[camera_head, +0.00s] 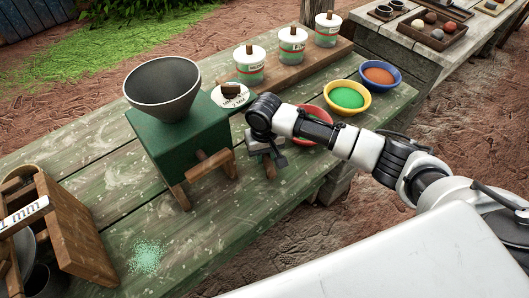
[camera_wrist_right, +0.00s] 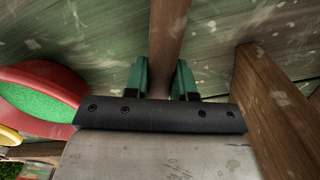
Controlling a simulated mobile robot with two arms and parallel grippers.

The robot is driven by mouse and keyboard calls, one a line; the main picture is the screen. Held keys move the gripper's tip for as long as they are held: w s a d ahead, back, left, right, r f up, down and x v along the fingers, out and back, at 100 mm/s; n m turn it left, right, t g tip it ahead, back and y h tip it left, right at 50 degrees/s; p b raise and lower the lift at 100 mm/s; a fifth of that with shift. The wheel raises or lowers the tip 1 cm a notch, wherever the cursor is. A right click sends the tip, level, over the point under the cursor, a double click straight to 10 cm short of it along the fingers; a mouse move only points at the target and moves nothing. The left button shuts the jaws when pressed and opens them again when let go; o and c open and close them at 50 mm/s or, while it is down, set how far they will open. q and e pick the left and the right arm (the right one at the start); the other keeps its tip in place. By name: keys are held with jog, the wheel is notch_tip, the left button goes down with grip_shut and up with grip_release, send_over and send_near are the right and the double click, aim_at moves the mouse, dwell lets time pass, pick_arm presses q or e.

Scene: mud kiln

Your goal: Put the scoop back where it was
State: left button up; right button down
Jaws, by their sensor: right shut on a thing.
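My right gripper (camera_head: 267,152) is low over the green table, between the green mill and the red bowl. In the right wrist view its green fingertips (camera_wrist_right: 161,80) are shut on a brown wooden handle (camera_wrist_right: 168,35), which I take to be the scoop's. A short brown piece of it (camera_head: 270,172) shows below the gripper in the head view. The scoop's bowl cannot be made out, and I cannot tell whether it touches the table. My left gripper is not in view.
The green mill (camera_head: 182,150) with its grey hopper (camera_head: 163,88) stands close left of the gripper. The red bowl (camera_head: 326,133), yellow bowl (camera_head: 347,97) and blue bowl (camera_head: 380,75) stand right. Several jars (camera_head: 292,46) line the back. Green powder (camera_head: 147,256) lies on the table (camera_head: 110,190).

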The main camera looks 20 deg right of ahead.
jog(key=shift+f, duration=0.45)
jog(key=c, duration=0.8)
grip_release()
jog(key=shift+c, duration=0.2)
